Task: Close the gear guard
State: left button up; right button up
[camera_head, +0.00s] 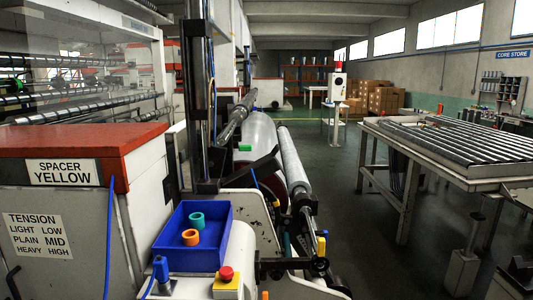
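A dark flat plate (250,174) stands tilted up at the near end of the film winder, beside the rollers. It may be the gear guard in a raised position, but I cannot tell for sure. The gears themselves cannot be made out. The winder's pale end frame (245,205) is below the plate, and a long pale roller (293,165) runs away from it on the right. Neither of my grippers can be made out in this view.
A blue tray (216,253) holding a teal ring (197,219) and an orange ring (190,237) sits in front of the winder. A red stop button (226,273) is near it. A roller table (440,147) stands right, with open floor (340,215) between.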

aim_at(268, 165)
jog(key=i+l, duration=0.1)
jog(key=l, duration=0.25)
jog(key=i+l+u, duration=0.1)
jog(key=u, duration=0.35)
jog(key=i+l+u, duration=0.1)
jog(key=u, duration=0.3)
jog(key=l+u, duration=0.25)
jog(key=u, duration=0.2)
jog(key=i, duration=0.05)
